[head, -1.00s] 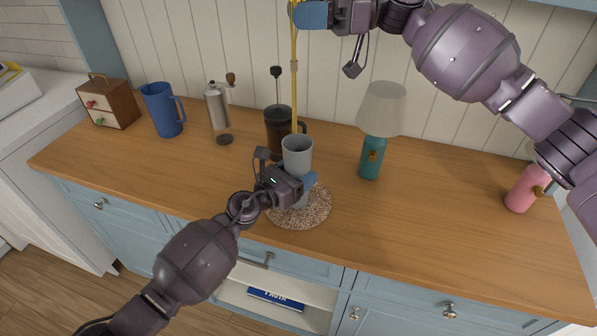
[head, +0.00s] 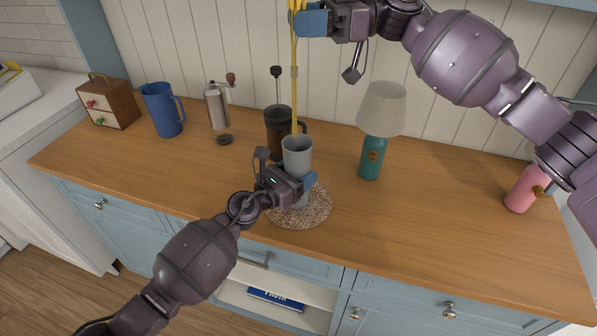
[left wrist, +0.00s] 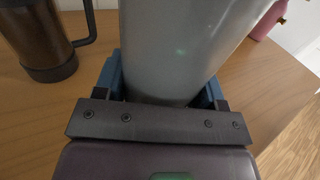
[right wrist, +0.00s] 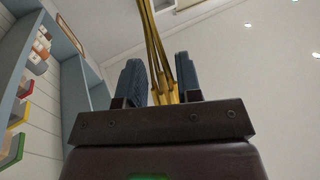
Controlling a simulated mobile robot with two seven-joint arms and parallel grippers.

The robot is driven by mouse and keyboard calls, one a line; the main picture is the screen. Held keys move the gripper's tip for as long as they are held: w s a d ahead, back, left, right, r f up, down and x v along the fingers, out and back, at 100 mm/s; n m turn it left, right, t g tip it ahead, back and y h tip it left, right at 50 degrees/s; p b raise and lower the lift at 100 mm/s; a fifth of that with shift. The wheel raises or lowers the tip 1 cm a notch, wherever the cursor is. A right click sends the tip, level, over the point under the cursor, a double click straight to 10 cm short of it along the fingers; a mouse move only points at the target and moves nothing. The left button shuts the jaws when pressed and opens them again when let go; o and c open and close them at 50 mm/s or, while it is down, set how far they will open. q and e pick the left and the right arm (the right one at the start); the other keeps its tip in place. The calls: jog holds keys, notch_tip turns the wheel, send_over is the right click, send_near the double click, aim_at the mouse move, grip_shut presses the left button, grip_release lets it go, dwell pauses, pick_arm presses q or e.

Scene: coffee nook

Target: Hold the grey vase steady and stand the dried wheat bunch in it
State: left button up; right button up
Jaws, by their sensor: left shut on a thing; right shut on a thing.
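The grey vase (head: 297,155) stands upright on a round speckled mat (head: 310,215). My left gripper (head: 298,186) is shut around its lower body, and the left wrist view shows the vase (left wrist: 180,45) between the blue fingers. The dried wheat bunch (head: 294,95) hangs upright as thin yellow stalks with a band. My right gripper (head: 300,20) is shut on it high above the vase; the stalks (right wrist: 158,60) also show between its fingers. The stalks' lower end meets the vase's back rim in the head view; I cannot tell whether it is inside. The bunch's top is out of the head view.
A dark coffee press (head: 277,130) stands close behind the vase. A teal lamp (head: 372,155) stands to the right. A grinder (head: 217,108), blue jug (head: 160,110) and small drawer box (head: 110,103) are at left. A pink bottle (head: 522,190) is far right. Counter right of the mat is clear.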

jog(key=shift+f, duration=2.25)
notch_tip(320, 180, down, 7)
jog(key=shift+f, duration=0.2)
jog(key=o, duration=1)
jog(key=v, duration=1.2)
